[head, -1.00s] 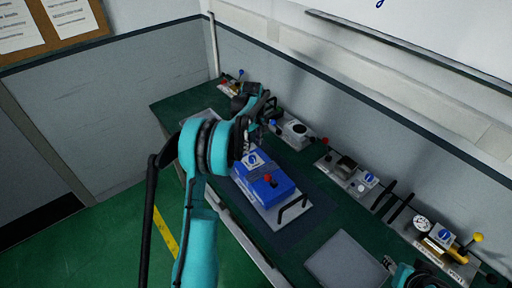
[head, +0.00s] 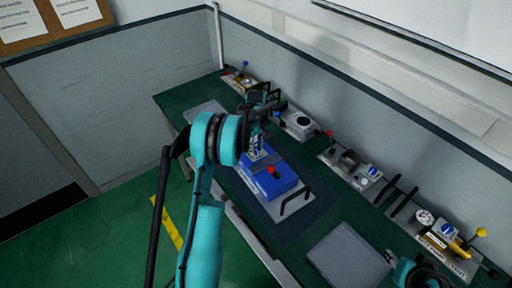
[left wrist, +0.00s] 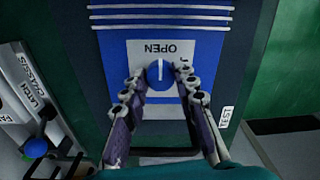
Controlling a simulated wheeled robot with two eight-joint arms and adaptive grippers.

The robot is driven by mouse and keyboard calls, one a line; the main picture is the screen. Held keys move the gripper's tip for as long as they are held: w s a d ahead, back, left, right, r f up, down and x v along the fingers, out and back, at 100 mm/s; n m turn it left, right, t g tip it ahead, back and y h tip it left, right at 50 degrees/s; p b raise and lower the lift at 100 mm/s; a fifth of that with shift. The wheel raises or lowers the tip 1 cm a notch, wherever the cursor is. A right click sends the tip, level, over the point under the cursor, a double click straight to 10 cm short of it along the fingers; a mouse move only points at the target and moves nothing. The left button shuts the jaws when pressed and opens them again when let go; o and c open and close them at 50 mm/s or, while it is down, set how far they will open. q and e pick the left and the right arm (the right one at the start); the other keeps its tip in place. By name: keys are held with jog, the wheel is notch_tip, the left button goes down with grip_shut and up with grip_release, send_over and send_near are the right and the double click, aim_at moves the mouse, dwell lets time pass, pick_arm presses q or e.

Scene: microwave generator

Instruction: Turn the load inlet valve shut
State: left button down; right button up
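A round blue knob (left wrist: 160,75) with a white pointer line sits on a white plate marked OPEN (left wrist: 160,48), which reads upside down in the left wrist view. Its pointer is in line with the word. The plate is on top of a blue unit (head: 273,181) on the bench. My left gripper (left wrist: 161,82) is over the knob, one finger on each side; the fingers look apart, and I cannot tell whether either touches it. In the head view my left gripper (head: 257,145) hides most of the knob. My right gripper (head: 425,279) shows only partly at the bottom right.
The blue unit has a red knob (head: 274,171) and a black handle (head: 297,200). A grey plate (head: 348,256) lies on the green bench.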

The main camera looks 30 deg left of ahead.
pick_arm(q)
jog(key=shift+m, duration=0.3)
jog(key=m+b, duration=0.1)
jog(key=m, duration=0.2)
jog(key=shift+b, duration=0.4)
jog(key=m+b, duration=0.1)
jog(key=m, duration=0.3)
jog(key=shift+s, duration=0.1)
jog(key=m+b, duration=0.1)
jog(key=m, duration=0.4)
jog(key=shift+a+b, duration=0.1)
jog(key=shift+b, duration=0.2)
jog(key=m, duration=0.5)
jog(key=shift+b, duration=0.35)
jog(key=shift+m, duration=0.3)
jog(key=c, duration=1.2)
grip_release()
